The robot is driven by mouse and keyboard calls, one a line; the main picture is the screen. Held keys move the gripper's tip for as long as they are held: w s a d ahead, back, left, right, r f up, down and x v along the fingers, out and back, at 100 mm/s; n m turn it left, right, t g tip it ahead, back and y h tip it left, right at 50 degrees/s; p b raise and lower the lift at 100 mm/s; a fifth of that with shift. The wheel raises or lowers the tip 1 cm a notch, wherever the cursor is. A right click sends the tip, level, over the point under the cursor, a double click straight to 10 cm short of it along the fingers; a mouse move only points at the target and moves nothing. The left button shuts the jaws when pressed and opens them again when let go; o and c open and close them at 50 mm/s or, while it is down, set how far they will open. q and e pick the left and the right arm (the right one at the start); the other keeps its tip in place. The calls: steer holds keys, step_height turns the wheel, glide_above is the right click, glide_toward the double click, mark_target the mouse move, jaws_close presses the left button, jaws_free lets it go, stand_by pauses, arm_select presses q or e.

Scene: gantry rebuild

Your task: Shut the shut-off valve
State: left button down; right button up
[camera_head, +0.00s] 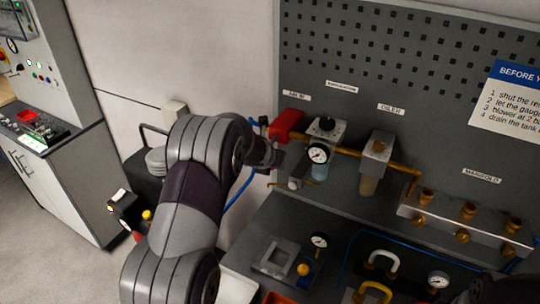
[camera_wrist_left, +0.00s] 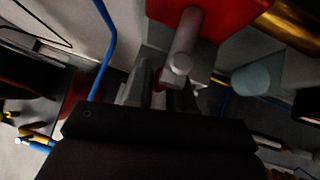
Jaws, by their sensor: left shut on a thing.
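The shut-off valve (camera_head: 287,124) is the red part at the left end of the brass pipe, on the grey panel under a small label. In the left wrist view its red body (camera_wrist_left: 225,22) is at the top, with a grey stem (camera_wrist_left: 187,38) pointing down towards my gripper. My left gripper (camera_head: 272,160) is just below and left of the red part in the head view. Its fingers (camera_wrist_left: 150,85) are close together in the left wrist view, shut on a part of the valve that they mostly hide. My right gripper is not in view.
A filter unit with a gauge (camera_head: 318,153) and an oiler (camera_head: 376,160) stand right of the valve. A manifold (camera_head: 465,228) is further right. A blue hose (camera_wrist_left: 104,45) passes close to my left gripper. Gauges and fittings lie on the bench below.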

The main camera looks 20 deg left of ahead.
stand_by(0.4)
arm_select(q)
steer(key=c, duration=1.1)
jaws_free()
steer(key=p+v, duration=0.2)
steer(key=v, duration=1)
steer(key=shift+s+r, duration=0.2)
steer(key=shift+r, duration=0.05)
